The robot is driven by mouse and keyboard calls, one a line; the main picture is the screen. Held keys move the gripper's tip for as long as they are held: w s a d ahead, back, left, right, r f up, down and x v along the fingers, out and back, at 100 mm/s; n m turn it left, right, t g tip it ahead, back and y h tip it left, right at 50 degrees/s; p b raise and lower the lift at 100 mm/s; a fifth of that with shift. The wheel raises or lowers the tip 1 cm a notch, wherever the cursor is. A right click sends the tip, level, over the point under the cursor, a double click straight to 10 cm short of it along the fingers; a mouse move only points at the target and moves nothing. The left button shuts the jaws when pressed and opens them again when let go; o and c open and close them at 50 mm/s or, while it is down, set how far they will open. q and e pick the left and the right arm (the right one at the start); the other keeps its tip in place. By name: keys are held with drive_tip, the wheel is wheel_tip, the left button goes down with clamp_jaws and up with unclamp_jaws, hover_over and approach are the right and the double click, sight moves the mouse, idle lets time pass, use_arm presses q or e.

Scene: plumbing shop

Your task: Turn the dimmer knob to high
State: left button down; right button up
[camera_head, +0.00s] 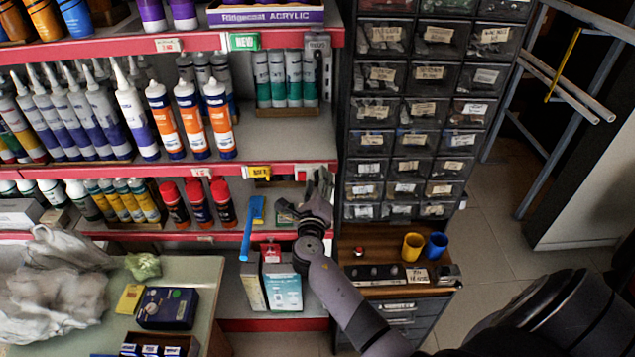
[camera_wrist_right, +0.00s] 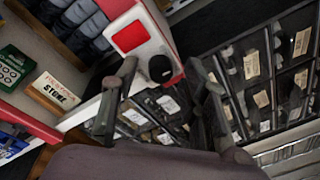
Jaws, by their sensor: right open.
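A round black knob (camera_wrist_right: 160,68), which looks like the dimmer knob, sits at the lower corner of a white plate with a red square, at the end of a shelf in the right wrist view. Its pointer setting is too small to read. My right gripper (camera_wrist_right: 155,100) is open, with one finger to each side of the knob's position in the picture and nothing held. In the head view my right gripper (camera_head: 304,195) is at the right end of the middle shelf's red edge and hides the knob there. My left gripper is not in view.
Red-edged shelves (camera_head: 275,172) with bottles and tubes fill the left. A drawer cabinet (camera_head: 400,130) stands just right of my gripper. A wooden counter (camera_head: 380,240) with yellow and blue cups lies below the drawers.

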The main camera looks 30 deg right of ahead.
clamp_jaws()
idle(0.4)
drive_tip(key=shift+m, duration=0.4)
drive_tip(key=m+y+b, duration=0.1)
drive_tip(key=m+b, duration=0.1)
drive_tip(key=m, duration=0.8)
drive_tip(key=m+t+y+b, duration=0.1)
drive_tip(key=m+b, duration=0.2)
drive_tip(key=m, duration=0.8)
drive_tip(key=m+t+y+b, duration=0.1)
drive_tip(key=m+b, duration=0.2)
drive_tip(key=m, duration=0.8)
drive_tip(key=shift+s+d+f, duration=0.15)
drive_tip(key=shift+s+d, duration=0.1)
drive_tip(key=shift+d, duration=0.05)
drive_tip(key=shift+m, duration=0.4)
